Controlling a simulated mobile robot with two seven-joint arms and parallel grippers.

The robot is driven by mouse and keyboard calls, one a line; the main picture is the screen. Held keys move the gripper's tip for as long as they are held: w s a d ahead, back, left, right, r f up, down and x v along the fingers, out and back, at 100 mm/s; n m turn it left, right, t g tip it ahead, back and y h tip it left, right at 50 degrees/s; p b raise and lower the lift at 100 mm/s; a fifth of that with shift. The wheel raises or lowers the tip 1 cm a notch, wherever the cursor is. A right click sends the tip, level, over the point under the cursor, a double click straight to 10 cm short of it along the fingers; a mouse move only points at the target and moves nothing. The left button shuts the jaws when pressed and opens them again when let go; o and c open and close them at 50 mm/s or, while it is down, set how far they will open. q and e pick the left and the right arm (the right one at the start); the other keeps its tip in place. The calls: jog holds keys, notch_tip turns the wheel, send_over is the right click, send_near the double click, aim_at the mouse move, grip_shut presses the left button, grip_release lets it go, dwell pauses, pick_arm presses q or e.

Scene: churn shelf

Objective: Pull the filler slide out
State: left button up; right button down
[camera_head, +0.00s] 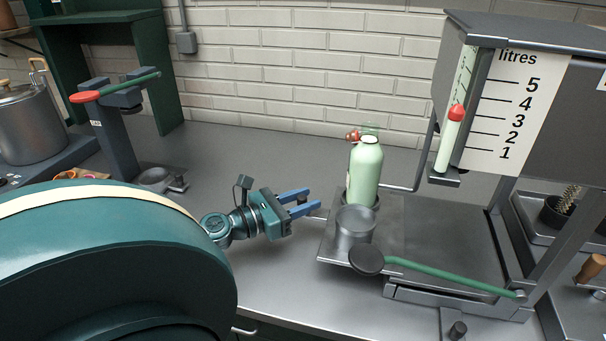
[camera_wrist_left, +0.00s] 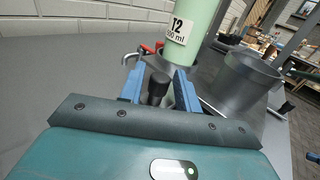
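The filler slide (camera_head: 330,247) is a flat grey metal plate at the left end of the filling stand. A pale green bottle (camera_head: 365,172) stands upright at its back and a grey metal cup (camera_head: 355,228) is in front of it. My left gripper (camera_head: 311,203) is just left of the slide, pointing at it, with its blue fingers apart. In the left wrist view, a dark knob (camera_wrist_left: 157,88) shows between the fingertips with gaps on both sides; I cannot tell whether it belongs to the slide. The bottle (camera_wrist_left: 192,30) is beyond it. My right gripper is not in view.
A tank with a litre scale (camera_head: 510,105) overhangs the stand at right. A green lever with a black round end (camera_head: 366,259) lies across the stand's front. The counter left of the slide is fairly clear.

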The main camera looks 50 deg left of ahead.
pick_arm(q)
jog(key=shift+o, duration=0.5)
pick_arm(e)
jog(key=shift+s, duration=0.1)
pick_arm(q)
jog(key=shift+s, duration=0.1)
jog(key=shift+s+a, duration=0.15)
jog(key=shift+s, duration=0.15)
jog(key=b+v, duration=0.2)
jog(key=v, duration=0.9)
jog(key=shift+s+f, duration=0.1)
jog(key=shift+s, duration=0.55)
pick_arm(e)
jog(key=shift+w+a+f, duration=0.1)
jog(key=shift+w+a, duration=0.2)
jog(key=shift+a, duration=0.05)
